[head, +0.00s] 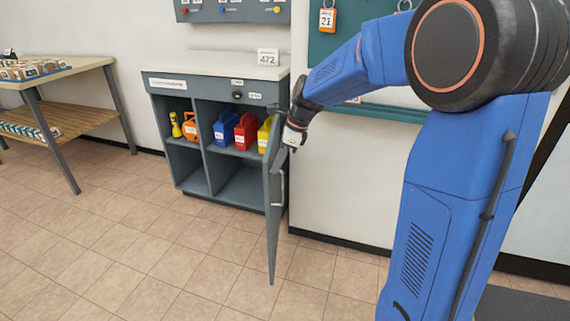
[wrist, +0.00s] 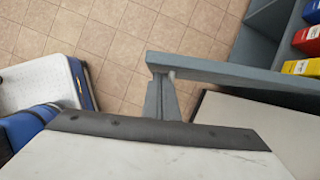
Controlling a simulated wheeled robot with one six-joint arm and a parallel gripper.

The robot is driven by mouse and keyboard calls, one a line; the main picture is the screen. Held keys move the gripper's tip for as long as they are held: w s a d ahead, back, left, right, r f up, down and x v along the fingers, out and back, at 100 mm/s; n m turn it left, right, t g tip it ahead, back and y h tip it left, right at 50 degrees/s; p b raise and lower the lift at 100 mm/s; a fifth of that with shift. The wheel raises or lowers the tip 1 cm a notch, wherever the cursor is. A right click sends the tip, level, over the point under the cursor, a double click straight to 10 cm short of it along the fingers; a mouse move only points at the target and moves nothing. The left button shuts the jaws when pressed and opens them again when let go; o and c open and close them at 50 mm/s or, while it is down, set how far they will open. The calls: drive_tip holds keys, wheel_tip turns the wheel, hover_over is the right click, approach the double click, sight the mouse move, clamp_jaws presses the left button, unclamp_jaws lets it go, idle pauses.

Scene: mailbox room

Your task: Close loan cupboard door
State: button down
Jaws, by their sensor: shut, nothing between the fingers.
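The loan cupboard (head: 219,73) is grey-blue with a pale top, and its front compartments are in view. Its door (head: 272,225) stands open at the right side, swung out toward me, with a pale bar handle (head: 282,188) on its right face. In the wrist view the door (wrist: 230,72) shows as a grey-blue edge running right toward the cupboard. My gripper (head: 289,147) is shut and empty at the door's upper part, on its right side. In the wrist view my fingers (wrist: 161,98) end close by the door's free end; I cannot tell whether they touch it.
Blue, red, yellow and orange cases (head: 245,131) stand on the cupboard's upper shelf; its lower compartments look empty. A wooden table (head: 82,68) stands at the left. The tiled floor (head: 130,235) in front of the cupboard is clear. A white wall (head: 340,185) is right of the door.

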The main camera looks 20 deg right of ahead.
drive_tip(key=shift+w+a, duration=0.1)
drive_tip(key=shift+a, duration=0.15)
